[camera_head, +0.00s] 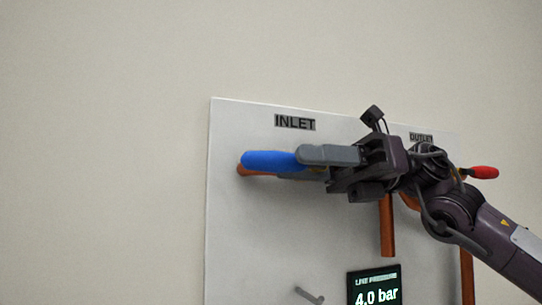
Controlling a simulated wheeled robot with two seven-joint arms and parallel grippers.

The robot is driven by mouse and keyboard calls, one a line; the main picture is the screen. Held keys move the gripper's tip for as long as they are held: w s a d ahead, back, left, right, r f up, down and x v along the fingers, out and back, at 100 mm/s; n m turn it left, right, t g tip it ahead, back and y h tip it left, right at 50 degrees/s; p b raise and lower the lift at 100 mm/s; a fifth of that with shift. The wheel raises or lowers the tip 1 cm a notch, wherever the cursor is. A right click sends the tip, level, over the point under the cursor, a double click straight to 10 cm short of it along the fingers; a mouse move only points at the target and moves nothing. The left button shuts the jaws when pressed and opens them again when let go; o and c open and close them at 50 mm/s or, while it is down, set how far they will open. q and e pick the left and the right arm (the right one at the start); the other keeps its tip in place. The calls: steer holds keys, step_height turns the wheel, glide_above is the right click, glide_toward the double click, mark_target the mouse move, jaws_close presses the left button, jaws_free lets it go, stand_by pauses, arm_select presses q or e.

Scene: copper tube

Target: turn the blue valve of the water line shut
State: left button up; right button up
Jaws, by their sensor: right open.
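The blue valve handle (268,161) is below the INLET label on a white panel, pointing left along a copper pipe (247,171). My right gripper (300,164) reaches in from the right at the handle's right end. One grey finger shows in front of and above the other, with the handle's end by them. The gripper is open; whether a finger touches the handle cannot be told. The valve's body is hidden behind the gripper. My left gripper is not in view.
The white panel (235,250) also carries a red handle (482,172) near the OUTLET label (421,137). A vertical copper pipe (387,228) runs below my gripper. A display (374,288) reads 4.0 bar. A small grey peg (309,296) sticks out low. The wall left of the panel is bare.

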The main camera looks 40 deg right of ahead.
mark_target(275, 163)
steer(key=p+x, duration=0.1)
steer(key=x, duration=0.3)
steer(key=shift+w+a, duration=0.1)
steer(key=shift+a, duration=0.05)
steer(key=shift+c, duration=0.7)
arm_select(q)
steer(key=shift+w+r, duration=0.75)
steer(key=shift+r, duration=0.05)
arm_select(e)
jaws_close()
